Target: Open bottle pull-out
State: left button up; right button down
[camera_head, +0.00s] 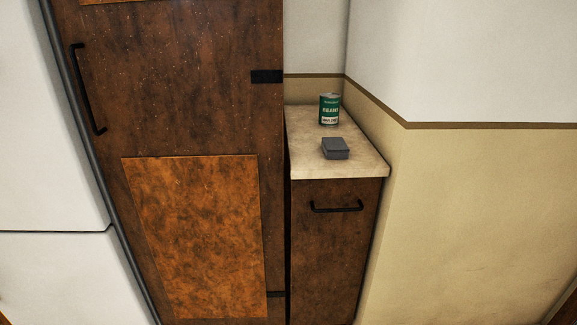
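The narrow dark brown cabinet front of the bottle pull-out (333,255) stands at the right of centre, under a pale countertop. It sits flush under the counter and looks closed. A black horizontal bar handle (336,209) is fixed near its top. Neither of my grippers shows in the head view.
A green can of beans (329,109) and a small grey box (335,148) stand on the countertop (305,137). A tall brown door (190,110) with a black vertical handle (87,90) is to the left. A beige wall (470,210) borders the cabinet on the right.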

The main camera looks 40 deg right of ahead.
aim_at(333, 219)
jog(key=z, duration=1.6)
